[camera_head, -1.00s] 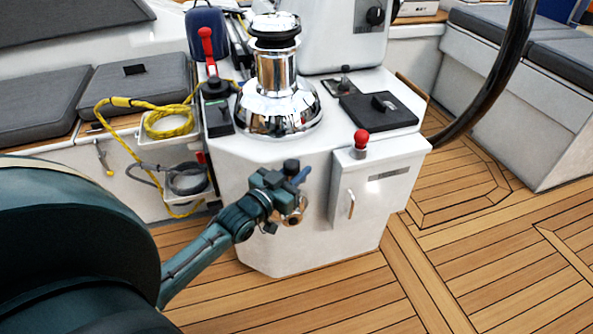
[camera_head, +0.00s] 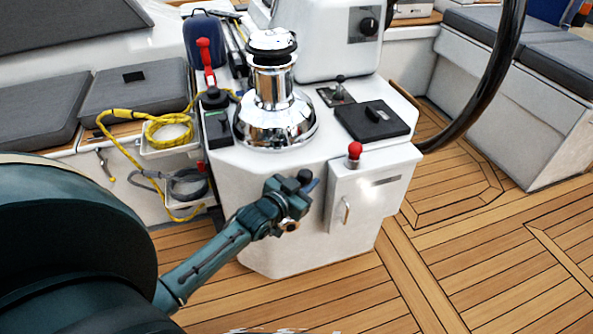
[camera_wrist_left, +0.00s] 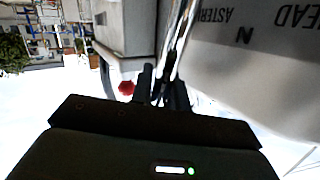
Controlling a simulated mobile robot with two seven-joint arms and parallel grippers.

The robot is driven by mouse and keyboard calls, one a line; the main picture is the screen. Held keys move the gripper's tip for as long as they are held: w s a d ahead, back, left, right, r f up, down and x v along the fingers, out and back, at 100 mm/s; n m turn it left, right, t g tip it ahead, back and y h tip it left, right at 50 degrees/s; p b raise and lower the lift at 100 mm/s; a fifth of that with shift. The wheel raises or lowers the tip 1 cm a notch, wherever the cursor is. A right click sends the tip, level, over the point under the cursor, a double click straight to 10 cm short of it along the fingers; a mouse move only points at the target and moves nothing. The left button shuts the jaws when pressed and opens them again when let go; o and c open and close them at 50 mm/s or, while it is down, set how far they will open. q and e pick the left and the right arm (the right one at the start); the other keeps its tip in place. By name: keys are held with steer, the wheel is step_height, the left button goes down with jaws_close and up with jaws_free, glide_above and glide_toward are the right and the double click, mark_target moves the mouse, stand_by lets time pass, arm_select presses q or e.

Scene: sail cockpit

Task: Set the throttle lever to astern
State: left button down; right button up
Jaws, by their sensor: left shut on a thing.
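The throttle lever (camera_wrist_left: 181,38) shows in the left wrist view as a shiny metal bar running down between my left gripper's (camera_wrist_left: 161,88) dark fingers. The fingers are shut on it. The white panel (camera_wrist_left: 265,75) beside it carries upside-down lettering: ASTERN nearest the bar, then N, then AHEAD, partly cut off. The bar lies at the ASTERN end. In the head view my left gripper (camera_head: 306,182) is at the front of the white pedestal (camera_head: 270,257) and hides most of the lever. My right gripper is not in view.
A white box with a red-knobbed lever (camera_head: 355,150) stands just right of my left gripper. A chrome winch (camera_head: 275,118) sits above on the pedestal. Yellow rope (camera_head: 160,125) hangs at left. Teak floor (camera_head: 440,270) is clear at right.

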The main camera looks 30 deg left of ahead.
arm_select(q)
steer(key=shift+w+d+m+g+p, duration=0.3)
steer(key=shift+w+d+g+p, duration=0.3)
steer(key=shift+w, duration=0.3)
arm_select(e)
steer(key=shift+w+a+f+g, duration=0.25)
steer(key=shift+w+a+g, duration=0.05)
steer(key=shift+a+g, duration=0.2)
arm_select(q)
steer(key=shift+d+r, duration=0.1)
steer(key=c, duration=1.5)
jaws_free()
steer(key=shift+o, duration=0.9)
steer(key=shift+f, duration=0.25)
steer(key=shift+s, duration=0.1)
steer(key=p+v, duration=0.2)
steer(key=v, duration=1.1)
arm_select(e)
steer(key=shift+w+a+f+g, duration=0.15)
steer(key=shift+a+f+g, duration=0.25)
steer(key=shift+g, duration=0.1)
